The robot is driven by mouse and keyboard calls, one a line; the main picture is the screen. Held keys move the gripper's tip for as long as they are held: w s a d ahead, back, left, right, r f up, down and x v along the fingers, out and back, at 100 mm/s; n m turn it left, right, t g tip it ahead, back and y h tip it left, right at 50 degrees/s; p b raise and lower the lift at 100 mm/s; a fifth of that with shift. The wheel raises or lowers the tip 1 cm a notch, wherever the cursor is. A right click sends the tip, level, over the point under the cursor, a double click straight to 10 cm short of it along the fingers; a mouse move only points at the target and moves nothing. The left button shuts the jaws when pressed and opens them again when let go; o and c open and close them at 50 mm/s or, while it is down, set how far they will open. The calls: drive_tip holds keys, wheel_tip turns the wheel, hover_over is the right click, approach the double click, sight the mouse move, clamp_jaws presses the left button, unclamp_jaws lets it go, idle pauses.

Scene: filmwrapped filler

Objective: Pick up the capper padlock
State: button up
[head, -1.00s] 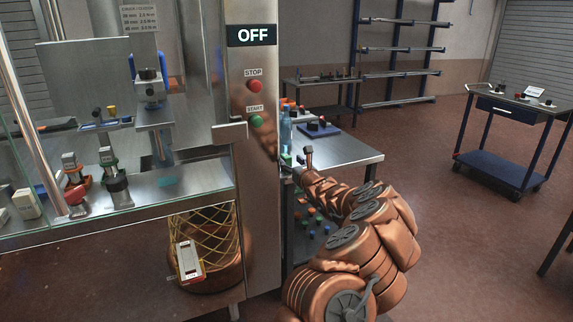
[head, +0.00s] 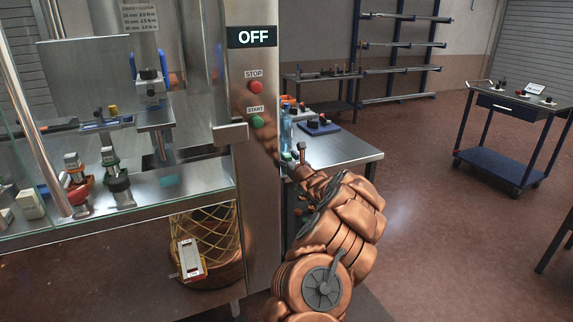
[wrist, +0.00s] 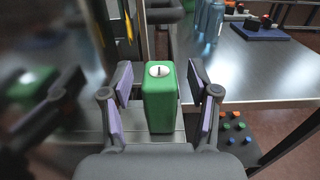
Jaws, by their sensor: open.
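A green block-shaped body with a round silver keyhole face, which looks like the capper padlock (wrist: 160,105), stands in the wrist view at the left end of the steel table. My gripper (wrist: 160,80) is open, with one purple-padded finger on each side of it. Gaps show between the pads and the green body, so it is not clamped. No shackle shows from this angle. In the head view a small green patch, likely the same padlock (head: 287,157), shows just left of my gripper, which is small and partly hidden by my arm.
The capper's steel column (head: 255,190) stands close on the left and mirrors the green body. Blue bottles (wrist: 210,20) and a blue tray (wrist: 262,30) stand farther back on the steel table (wrist: 250,70). Coloured knobs (wrist: 230,125) are below the table edge.

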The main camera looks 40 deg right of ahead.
clamp_jaws()
idle(0.3)
drive_tip(key=shift+r, duration=0.15)
